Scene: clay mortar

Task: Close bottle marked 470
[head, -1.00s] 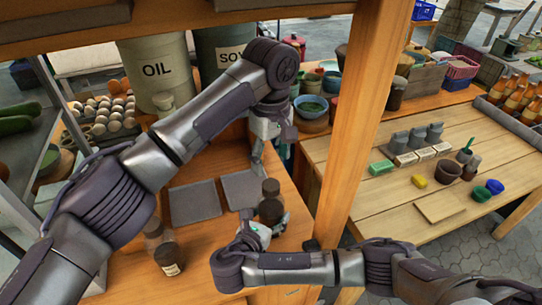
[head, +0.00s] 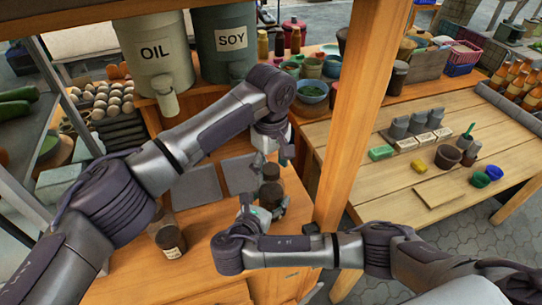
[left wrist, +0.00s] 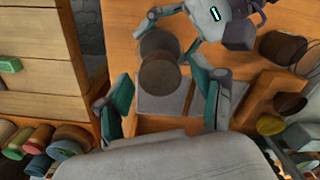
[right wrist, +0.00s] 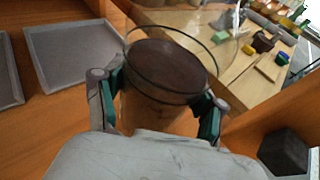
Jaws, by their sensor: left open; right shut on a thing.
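My right gripper (head: 264,208) is shut on a glass jar with dark brown contents (right wrist: 168,68). The jar stands upright, and its clear rim shows with no lid seen on it; it also shows in the head view (head: 271,194). No 470 marking is readable.
A labelled jar (head: 171,243) stands left on the wooden counter. Flat grey trays (head: 197,186) lie behind the jars. A wooden post (head: 345,130) rises right of my grippers. OIL (head: 155,55) and SOY (head: 228,45) barrels stand at the back. A black block (right wrist: 284,152) is at the right.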

